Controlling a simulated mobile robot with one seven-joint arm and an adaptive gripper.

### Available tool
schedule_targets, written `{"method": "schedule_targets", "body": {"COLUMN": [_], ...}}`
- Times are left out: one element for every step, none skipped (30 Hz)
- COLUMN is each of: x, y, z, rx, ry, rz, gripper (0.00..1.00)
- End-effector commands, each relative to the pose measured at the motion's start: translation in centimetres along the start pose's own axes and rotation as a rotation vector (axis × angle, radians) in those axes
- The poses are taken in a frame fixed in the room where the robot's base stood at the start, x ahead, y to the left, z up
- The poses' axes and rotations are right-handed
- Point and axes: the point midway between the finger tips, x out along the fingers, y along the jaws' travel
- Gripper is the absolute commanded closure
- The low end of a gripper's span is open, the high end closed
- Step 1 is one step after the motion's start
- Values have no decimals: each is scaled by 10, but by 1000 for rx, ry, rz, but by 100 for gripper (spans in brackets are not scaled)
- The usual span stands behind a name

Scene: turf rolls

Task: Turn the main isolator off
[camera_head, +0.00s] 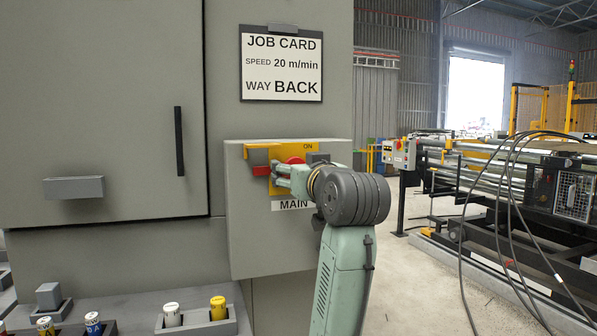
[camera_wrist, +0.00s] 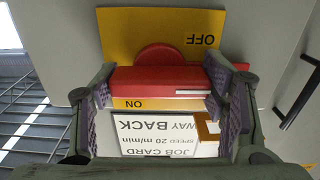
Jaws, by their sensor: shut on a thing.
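The main isolator is a grey box on the cabinet, with a yellow plate (camera_head: 312,148) marked ON at its top and a MAIN label below. In the wrist view the plate (camera_wrist: 120,35) is upside down, with OFF and ON on opposite sides of a red rotary handle (camera_wrist: 150,79). My gripper hides part of the plate in the head view.
A job card (camera_head: 281,63) hangs above the isolator. A cabinet door with a black handle (camera_head: 179,141) is at left. Below, holders carry a white-topped piece (camera_head: 172,314) and a yellow-topped piece (camera_head: 218,307). Black cables (camera_head: 512,190) and a conveyor machine stand at right.

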Motion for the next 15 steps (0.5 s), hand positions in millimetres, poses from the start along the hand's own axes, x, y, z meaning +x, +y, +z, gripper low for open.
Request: {"method": "schedule_targets", "body": {"x": [0,0,0,0,0,0,0,0,0,0,0,0,0,0,0], "y": [0,0,0,0,0,0,0,0,0,0,0,0,0,0,0], "z": [0,-1,0,0,0,0,0,0,0,0,0,0,0,0,0], "rx": [-3,-3,-2,-2,-2,-2,-1,-1,-1,-1,-1,-1,-1,-1,-1], "ry": [1,1,1,1,1,1,1,1,1,1,1,1,1,1,1], "rz": [1,1,1,1,1,1,1,1,1,1,1,1,1,1,1], "gripper": [32,30,27,25,23,20,18,16,14,13,13,13,13,13,13]}}
